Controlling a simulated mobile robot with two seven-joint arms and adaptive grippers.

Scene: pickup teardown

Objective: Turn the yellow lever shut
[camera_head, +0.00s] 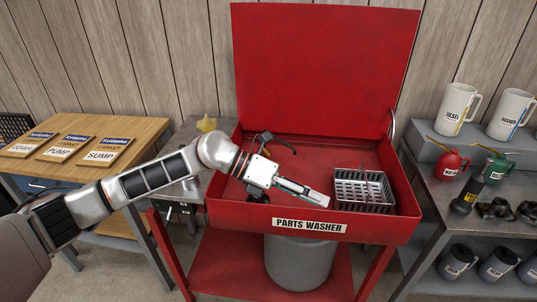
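A small yellow piece (206,123), which looks like the yellow lever, shows at the back, just left of the red parts washer. It is small, and its turned position cannot be read. My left gripper (312,195) reaches in from the left over the front of the red basin, pointing right toward the wire basket. It is well to the right and in front of the yellow piece, not touching it. Its fingers look close together, but the gap between them cannot be made out. My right gripper is not in view.
The parts washer (325,70) has a raised red lid. A wire basket (363,190) sits in its basin, and a black curved part (275,138) rises behind my gripper. A wooden table (100,130) with labelled boxes stands left. Cans and mugs (460,108) crowd the right bench.

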